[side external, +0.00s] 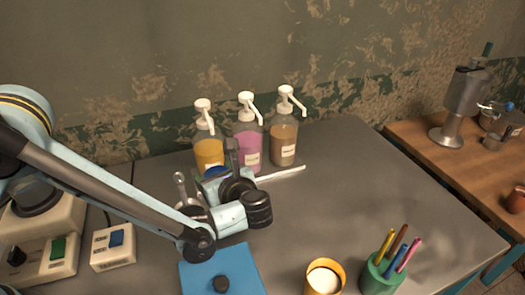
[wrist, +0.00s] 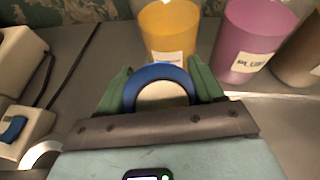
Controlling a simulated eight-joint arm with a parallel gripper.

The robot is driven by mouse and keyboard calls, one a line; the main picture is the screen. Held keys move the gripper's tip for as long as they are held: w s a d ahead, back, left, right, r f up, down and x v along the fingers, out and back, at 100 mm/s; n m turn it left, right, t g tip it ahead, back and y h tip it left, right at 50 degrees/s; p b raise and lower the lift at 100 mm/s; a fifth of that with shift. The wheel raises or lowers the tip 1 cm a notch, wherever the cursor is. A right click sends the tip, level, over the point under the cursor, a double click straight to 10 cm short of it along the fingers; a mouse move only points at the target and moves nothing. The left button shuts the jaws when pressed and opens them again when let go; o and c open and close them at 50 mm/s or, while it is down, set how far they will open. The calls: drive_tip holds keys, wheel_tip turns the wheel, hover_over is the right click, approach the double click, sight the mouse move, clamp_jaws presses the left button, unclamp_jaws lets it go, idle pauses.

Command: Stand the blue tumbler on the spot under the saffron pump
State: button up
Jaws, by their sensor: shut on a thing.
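The saffron pump (side external: 209,152) is a clear bottle of yellow-orange liquid with a white pump head, leftmost of three at the wall. It also shows in the wrist view (wrist: 168,30). The blue tumbler (wrist: 164,72) is a blue ring seen from above with a pale inside, directly in front of that bottle. In the side view only a sliver of its blue rim (side external: 216,171) shows behind my wrist. My gripper (wrist: 161,82) is shut on the tumbler, a green finger on each side. The spot under the pump is hidden; I cannot tell whether the tumbler touches the table.
A pink pump bottle (side external: 248,151) and a brown one (side external: 283,145) stand to the right, with a white strip (side external: 282,173) in front.

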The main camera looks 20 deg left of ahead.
drive_tip(key=shift+f, duration=0.15)
drive_tip(key=o, duration=0.9)
drive_tip(key=shift+s+d+r, duration=0.15)
drive_tip(key=shift+d+r, duration=0.05)
drive_tip(key=v, duration=1.1)
drive_tip(key=shift+d+r, duration=0.15)
drive_tip(key=shift+r, duration=0.05)
drive_tip(key=shift+s, duration=0.15)
